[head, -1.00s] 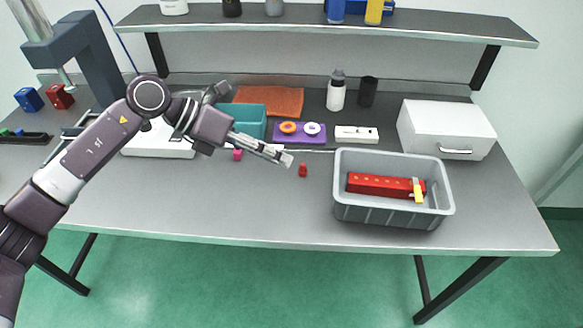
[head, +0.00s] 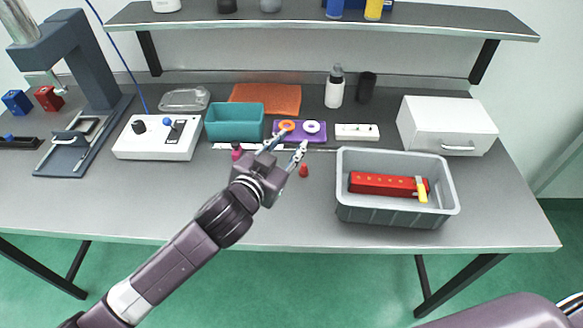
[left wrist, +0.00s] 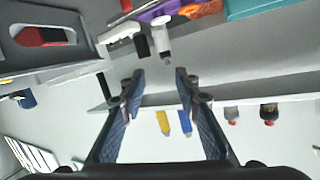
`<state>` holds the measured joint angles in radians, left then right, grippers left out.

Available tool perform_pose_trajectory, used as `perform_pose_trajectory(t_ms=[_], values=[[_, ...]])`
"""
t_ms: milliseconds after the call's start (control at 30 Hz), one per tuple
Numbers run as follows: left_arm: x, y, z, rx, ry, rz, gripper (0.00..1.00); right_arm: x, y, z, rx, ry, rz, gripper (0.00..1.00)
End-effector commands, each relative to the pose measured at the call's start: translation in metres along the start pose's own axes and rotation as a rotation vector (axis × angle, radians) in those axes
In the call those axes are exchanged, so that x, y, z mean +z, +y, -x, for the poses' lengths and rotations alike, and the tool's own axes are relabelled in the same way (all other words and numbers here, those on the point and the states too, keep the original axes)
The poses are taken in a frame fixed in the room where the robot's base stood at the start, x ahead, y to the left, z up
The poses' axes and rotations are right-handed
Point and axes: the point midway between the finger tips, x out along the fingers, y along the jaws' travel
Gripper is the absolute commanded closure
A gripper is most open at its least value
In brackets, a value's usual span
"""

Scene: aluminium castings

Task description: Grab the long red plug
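A small red plug (head: 303,171) stands on the grey table, left of the grey crate. A magenta plug (head: 237,151) stands further left, in front of the teal bin. A long red block (head: 382,185) with small holes lies in the crate, with a yellow-handled item across its right end; red also shows inside the crate in the left wrist view (left wrist: 42,36). My left gripper (head: 290,146) is open and empty, fingers apart, above the table and just behind and left of the small red plug in the picture. Its spread fingers show in the left wrist view (left wrist: 159,76). My right gripper is out of view.
The grey crate (head: 347,205) stands at right, with a white drawer box (head: 440,118) behind it. A teal bin (head: 234,122), purple plate (head: 277,138), white strip (head: 357,132) and bottle (head: 335,90) stand behind. The front middle of the table is clear.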

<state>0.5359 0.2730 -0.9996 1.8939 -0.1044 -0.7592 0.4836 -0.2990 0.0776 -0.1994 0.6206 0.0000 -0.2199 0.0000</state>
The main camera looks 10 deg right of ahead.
Motion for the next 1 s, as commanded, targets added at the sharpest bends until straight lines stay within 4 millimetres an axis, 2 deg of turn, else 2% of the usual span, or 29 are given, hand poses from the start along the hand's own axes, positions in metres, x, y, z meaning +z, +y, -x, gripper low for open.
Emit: perform_pose_trajectory(t_ms=[33,100,233,733,1000], values=[[0.017,0.015,0.003,0.019,-0.069,0.067,0.7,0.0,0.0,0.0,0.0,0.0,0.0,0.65],[0.036,0.029,0.009,0.035,-0.151,0.135,0.7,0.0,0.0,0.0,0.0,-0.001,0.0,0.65],[0.058,0.046,0.015,0.055,-0.242,0.201,0.7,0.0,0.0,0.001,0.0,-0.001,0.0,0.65],[0.07,0.051,-0.016,0.057,-0.262,0.212,0.7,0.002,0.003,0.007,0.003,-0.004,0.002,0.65],[0.079,0.052,-0.047,0.057,-0.26,0.21,0.7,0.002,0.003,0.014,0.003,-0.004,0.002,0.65]])
